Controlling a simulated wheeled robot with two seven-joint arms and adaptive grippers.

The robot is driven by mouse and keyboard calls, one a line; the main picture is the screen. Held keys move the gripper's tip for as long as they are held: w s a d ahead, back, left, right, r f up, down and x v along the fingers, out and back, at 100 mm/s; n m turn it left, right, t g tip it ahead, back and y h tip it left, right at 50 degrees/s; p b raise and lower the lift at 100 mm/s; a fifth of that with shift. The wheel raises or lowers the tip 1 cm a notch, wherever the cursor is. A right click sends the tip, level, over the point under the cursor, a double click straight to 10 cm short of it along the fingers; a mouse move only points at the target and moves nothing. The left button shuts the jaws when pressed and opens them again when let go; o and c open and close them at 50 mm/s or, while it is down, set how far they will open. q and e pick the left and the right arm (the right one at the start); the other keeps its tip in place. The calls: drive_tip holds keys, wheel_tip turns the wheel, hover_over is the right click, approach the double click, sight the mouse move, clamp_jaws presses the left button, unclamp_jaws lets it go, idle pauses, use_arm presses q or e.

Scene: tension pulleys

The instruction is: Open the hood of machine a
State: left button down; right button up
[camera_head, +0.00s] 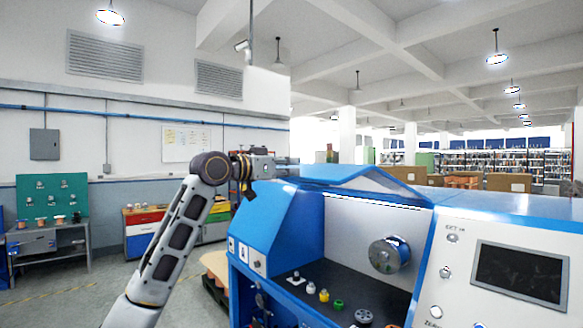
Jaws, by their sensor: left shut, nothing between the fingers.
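A blue and white machine (275,217) stands at the right front. Its blue hood (335,173), with a pale window panel, is raised at the top, and the work space below is exposed. Inside I see a round metal chuck (388,255) on a white back wall. My left arm reaches up from the bottom, and my left gripper (292,161) points right, shut and empty, at the hood's upper left edge. I cannot tell whether it touches the hood. My right gripper is out of view.
Several small parts, including a yellow one (324,295) and a green one (338,304), sit on the machine's dark bed. A control panel with a dark screen (519,273) is at right. A workbench (50,240) and drawer cabinet (140,243) stand behind, with open floor at left.

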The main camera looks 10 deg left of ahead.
use_arm(q)
wheel_tip(320, 180, down, 13)
drive_tip(key=s+a+t+h+b, duration=0.1)
drive_tip(key=b, duration=1)
drive_tip(key=shift+s+t, duration=0.2)
drive_tip(key=shift+t, duration=0.2)
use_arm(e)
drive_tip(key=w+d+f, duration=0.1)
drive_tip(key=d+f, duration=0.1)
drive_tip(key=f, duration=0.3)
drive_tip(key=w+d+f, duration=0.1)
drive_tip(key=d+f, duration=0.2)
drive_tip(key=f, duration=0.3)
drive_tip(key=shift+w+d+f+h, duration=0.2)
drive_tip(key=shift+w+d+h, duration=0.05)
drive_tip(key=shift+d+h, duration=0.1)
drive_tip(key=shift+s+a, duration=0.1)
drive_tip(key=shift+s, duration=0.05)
use_arm(q)
drive_tip(key=shift+r, duration=0.15)
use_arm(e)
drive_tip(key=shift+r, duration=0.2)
